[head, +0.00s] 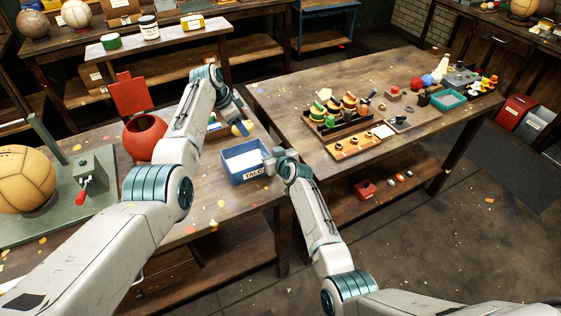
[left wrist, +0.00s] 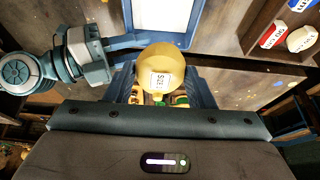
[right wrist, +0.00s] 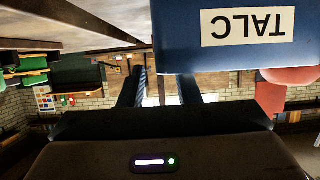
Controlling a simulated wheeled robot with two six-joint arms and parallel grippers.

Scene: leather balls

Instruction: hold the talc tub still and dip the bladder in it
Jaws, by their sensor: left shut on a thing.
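The blue talc tub (head: 243,177) with white powder inside stands on the near workbench. The tub (right wrist: 190,50) shows inverted in the right wrist view, its TALC label facing the camera. My left gripper (left wrist: 162,78) is shut on the yellow bladder (left wrist: 160,66), which carries a white size label. The bladder (head: 241,128) is held just beyond the tub, outside it. My right gripper (right wrist: 163,85) is open at the tub's right end. Its fingers are apart, one outside the end wall and one partly hidden behind the front wall. Contact is unclear.
A red open-topped round vessel (head: 145,138) stands left of my left arm. A tan ball (head: 24,180) and a green device with a red handle (head: 92,175) are further left. A second table (head: 290,88) to the right holds racks and small parts.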

